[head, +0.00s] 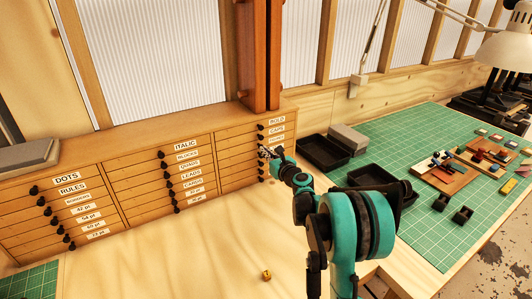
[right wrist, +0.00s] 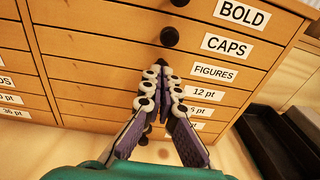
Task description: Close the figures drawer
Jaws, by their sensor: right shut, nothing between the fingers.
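The figures drawer (right wrist: 214,72) is the third one down in the right column of the wooden cabinet, under BOLD and CAPS. Its front looks about level with its neighbours; I cannot tell a small gap. It also shows in the head view (head: 276,139). In the head view, the right gripper (head: 266,152) is at the right column. My left gripper is out of view.
The black knobs of CAPS (right wrist: 169,36) and BOLD (right wrist: 180,3) stick out just above the fingers.

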